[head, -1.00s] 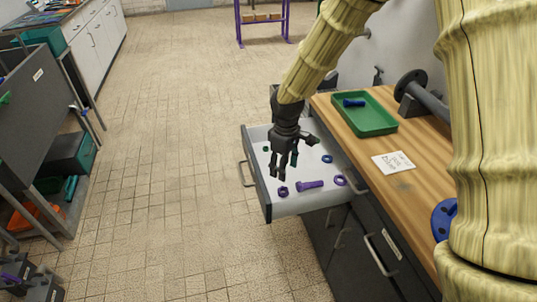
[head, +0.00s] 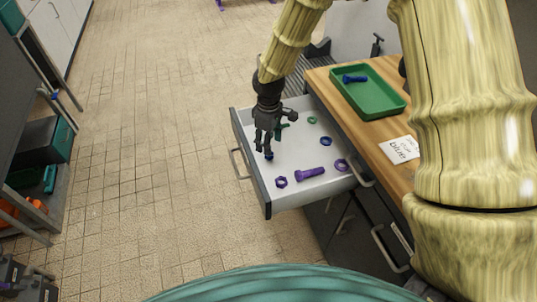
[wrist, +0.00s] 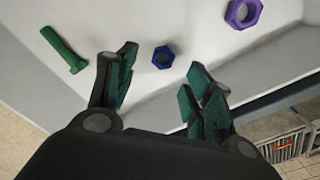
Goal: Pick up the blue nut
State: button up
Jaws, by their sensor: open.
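The blue nut (head: 269,156) lies on the white floor of the open drawer, near its front left side, just below my gripper's fingertips. In the wrist view the small hexagonal blue nut (wrist: 156,63) lies flat between the two fingers and slightly beyond their tips, with clear floor around it. My gripper (wrist: 162,75) is open and empty. In the head view my gripper (head: 267,147) points down into the drawer and partly covers the nut. I cannot tell the exact height of the fingertips above the drawer floor.
The drawer (head: 240,150) also holds a green bolt (wrist: 62,48), a purple nut (wrist: 234,20), a purple bolt (head: 310,173), a purple ring (head: 341,160), a blue ring (head: 326,145) and a green ring. A green tray (head: 375,98) with a blue bolt stands on the wooden worktop.

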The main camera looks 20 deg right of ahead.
jog(key=shift+s+f, duration=0.25)
jog(key=shift+s+a+f, duration=0.1)
jog(key=shift+f, duration=0.25)
jog(key=shift+w+f, duration=0.2)
jog(key=shift+f, duration=0.4)
jog(key=shift+w+f, duration=0.15)
jog(key=shift+f, duration=0.45)
jog(key=shift+s+f, duration=0.1)
jog(key=shift+f, duration=0.5)
jog(key=c, duration=1.1)
